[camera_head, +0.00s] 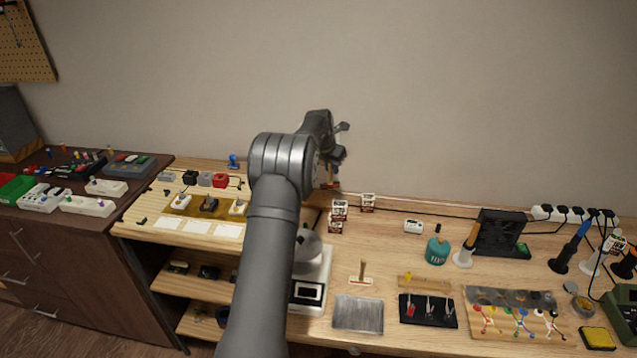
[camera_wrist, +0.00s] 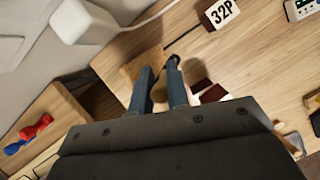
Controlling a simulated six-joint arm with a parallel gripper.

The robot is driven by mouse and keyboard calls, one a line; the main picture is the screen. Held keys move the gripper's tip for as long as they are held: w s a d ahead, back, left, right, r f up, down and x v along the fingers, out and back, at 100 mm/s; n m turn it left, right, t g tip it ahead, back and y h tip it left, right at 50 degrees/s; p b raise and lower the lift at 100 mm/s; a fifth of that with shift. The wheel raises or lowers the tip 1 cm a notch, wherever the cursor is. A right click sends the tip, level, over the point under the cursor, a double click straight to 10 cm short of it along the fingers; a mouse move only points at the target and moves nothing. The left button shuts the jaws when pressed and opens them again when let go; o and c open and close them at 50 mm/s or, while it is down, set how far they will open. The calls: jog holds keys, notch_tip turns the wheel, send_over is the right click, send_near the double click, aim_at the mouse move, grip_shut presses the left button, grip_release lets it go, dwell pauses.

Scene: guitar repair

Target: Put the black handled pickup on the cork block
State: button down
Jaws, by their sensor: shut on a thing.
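My gripper (camera_head: 332,182) is raised over the back of the wooden bench, right of the shelf unit. In the wrist view its two fingers (camera_wrist: 160,72) reach down, close together, shut on a small dark thing (camera_wrist: 173,62) that is mostly hidden; I cannot tell exactly what it is. A tan patch (camera_wrist: 146,63) shows by the fingertips and may be cork. I cannot pick out the cork block with certainty.
Small "32P" cards (camera_wrist: 221,13) stand near my gripper. A white scale (camera_head: 317,285) is partly hidden behind my arm.

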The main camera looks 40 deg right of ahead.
jog(key=shift+w+a+f, duration=0.25)
jog(key=shift+w+f, duration=0.6)
jog(key=shift+f, duration=0.35)
jog(key=shift+w+a+f, duration=0.25)
jog(key=shift+w+f, duration=0.55)
jog(key=shift+f, duration=0.35)
jog(key=shift+w+a+f, duration=0.25)
jog(key=shift+w+f, duration=0.6)
jog(key=shift+f, duration=0.35)
jog(key=shift+f, duration=0.15)
jog(key=c, duration=1.4)
grip_release()
jog(key=v, duration=1.2)
jog(key=shift+a, duration=0.1)
